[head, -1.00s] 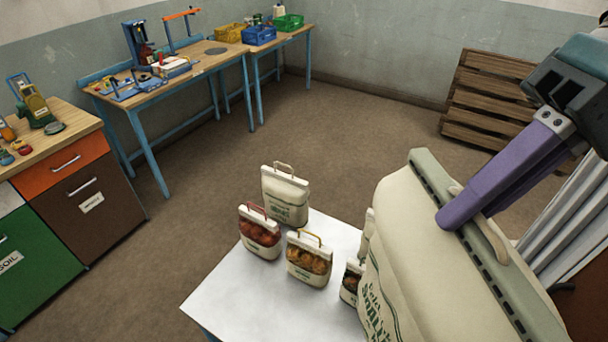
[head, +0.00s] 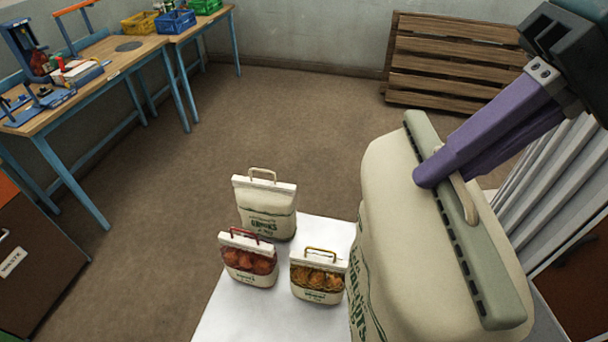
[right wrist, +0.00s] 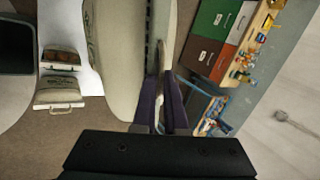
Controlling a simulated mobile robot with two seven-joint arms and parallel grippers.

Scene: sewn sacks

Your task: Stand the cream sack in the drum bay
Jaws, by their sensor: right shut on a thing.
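A large cream sack (head: 385,190) with a grey-green top strip and green print hangs close to the head camera at the right of the head view. My right gripper (head: 432,178), with purple fingers, is shut on the handle of this sack. In the right wrist view the sack (right wrist: 115,60) fills the upper middle, with the purple fingers (right wrist: 160,108) at its handle. The sack hides part of the white table behind it. The drum bay cannot be made out. My left gripper is not in view.
A white table (head: 222,312) holds a smaller cream sack (head: 266,212), a red-filled bag (head: 248,262) and an orange-filled bag (head: 318,280). Workbenches (head: 95,75) with crates stand at the left. Wooden pallets (head: 455,55) lean on the back wall. The floor between is clear.

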